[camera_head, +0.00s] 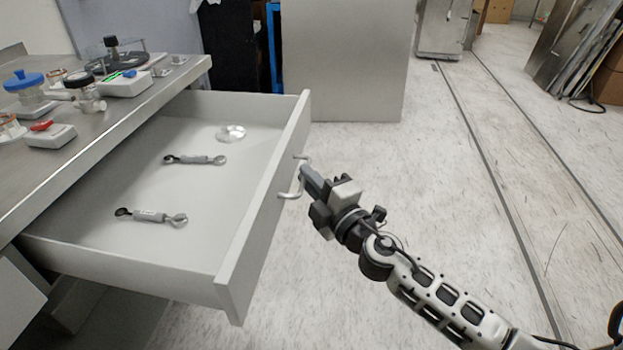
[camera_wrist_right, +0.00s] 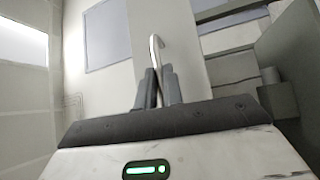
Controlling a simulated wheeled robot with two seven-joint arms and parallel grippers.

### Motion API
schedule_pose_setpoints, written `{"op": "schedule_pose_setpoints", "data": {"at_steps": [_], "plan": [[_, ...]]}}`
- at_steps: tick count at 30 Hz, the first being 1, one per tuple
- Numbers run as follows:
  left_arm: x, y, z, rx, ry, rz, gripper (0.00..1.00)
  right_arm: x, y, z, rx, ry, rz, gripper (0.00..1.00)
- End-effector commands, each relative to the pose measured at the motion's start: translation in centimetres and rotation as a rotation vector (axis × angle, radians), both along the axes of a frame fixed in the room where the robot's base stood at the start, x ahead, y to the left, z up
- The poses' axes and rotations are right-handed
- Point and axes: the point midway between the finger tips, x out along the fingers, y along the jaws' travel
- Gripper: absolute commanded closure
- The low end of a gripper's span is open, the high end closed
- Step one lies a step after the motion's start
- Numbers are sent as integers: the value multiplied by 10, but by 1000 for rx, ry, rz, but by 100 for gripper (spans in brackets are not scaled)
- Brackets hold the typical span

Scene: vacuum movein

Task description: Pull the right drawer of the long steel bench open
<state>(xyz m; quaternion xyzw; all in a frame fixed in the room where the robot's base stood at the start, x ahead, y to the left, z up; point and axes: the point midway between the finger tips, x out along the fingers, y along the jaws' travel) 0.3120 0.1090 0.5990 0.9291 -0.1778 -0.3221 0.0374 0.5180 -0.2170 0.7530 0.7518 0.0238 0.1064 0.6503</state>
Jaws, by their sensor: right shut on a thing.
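The drawer (camera_head: 255,235) of the steel bench (camera_head: 190,78) stands pulled well out. Its inside shows, with two grey wrench-like tools (camera_head: 195,160) and a small shiny round piece (camera_head: 231,132) lying on its floor. A curved metal handle (camera_head: 291,193) sticks out from the drawer's front. My right gripper (camera_head: 305,180) is at the handle. In the right wrist view the two fingers (camera_wrist_right: 158,88) are shut around the handle (camera_wrist_right: 155,50), with its bent end showing beyond them. My left gripper is not in view.
Jars, a scale-like device and small instruments (camera_head: 124,82) stand on the bench top. A grey cabinet panel (camera_head: 345,60) stands behind the drawer. The floor (camera_head: 460,200) to the right of the drawer is clear. Panels and boxes lean at the far right.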

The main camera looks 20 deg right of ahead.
Motion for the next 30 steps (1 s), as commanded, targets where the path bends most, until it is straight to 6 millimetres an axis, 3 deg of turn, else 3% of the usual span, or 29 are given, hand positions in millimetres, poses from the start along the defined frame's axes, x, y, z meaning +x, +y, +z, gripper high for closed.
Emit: {"op": "schedule_pose_setpoints", "data": {"at_steps": [12,13,15,25,30], "plan": [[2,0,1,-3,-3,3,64,-1,0,1,-1,-1,5,100],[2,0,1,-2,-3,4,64,-1,0,1,-1,-1,5,83],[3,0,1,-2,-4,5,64,-1,0,1,0,-1,4,69],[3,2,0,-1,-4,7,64,-4,-1,-1,0,1,3,69],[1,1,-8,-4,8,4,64,-26,-5,-6,1,4,4,69]]}}
